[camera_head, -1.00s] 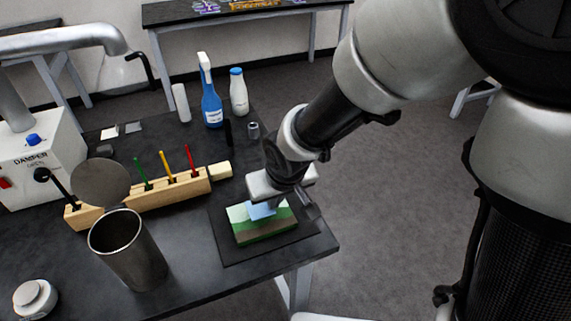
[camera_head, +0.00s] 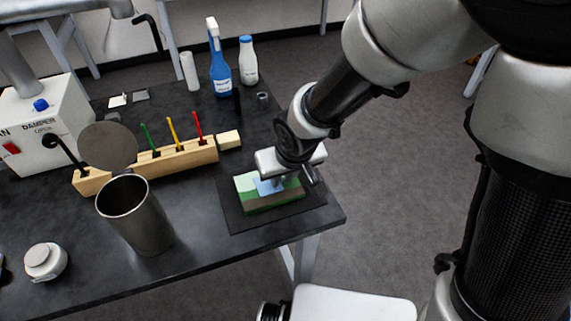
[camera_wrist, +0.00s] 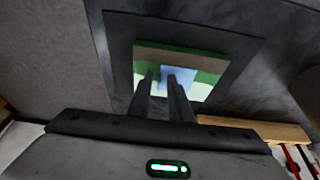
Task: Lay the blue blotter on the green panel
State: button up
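The green panel (camera_head: 243,185) is a small painted block with pale green, green and brown bands, lying on a dark mat (camera_head: 236,216) near the table's right edge. The panel also shows in the wrist view (camera_wrist: 200,62). The light blue blotter (camera_head: 263,188) is over the panel's middle, directly beneath my gripper (camera_head: 275,184). In the wrist view the blotter (camera_wrist: 164,76) shows around and between the fingertips (camera_wrist: 162,76). The fingers are a small gap apart. Whether they grip the blotter, and whether it lies fully flat, I cannot tell.
A wooden rack (camera_head: 180,159) with coloured sticks and a pale block (camera_head: 229,140) stand behind the panel. A metal canister (camera_head: 145,225) with a raised lid is to the left. A blue spray bottle (camera_head: 221,76) and a white bottle (camera_head: 248,64) stand farther back.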

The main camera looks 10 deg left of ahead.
jog(key=p+v, duration=0.4)
jog(key=v, duration=0.7)
jog(key=s+d+r+m+h, duration=0.1)
jog(key=s+d+r+m, duration=0.2)
jog(key=d+r, duration=0.4)
jog(key=s+d+r+m+t+h, duration=0.1)
jog(key=s+d+r+m, duration=0.2)
jog(key=d, duration=1.1)
notch_tip(320, 180, up, 5)
jog(key=shift+s+d+r+t+p, duration=0.1)
jog(key=shift+s+d+t+p, duration=0.2)
jog(key=shift+s, duration=0.7)
notch_tip(320, 180, up, 7)
jog(key=p, duration=0.7)
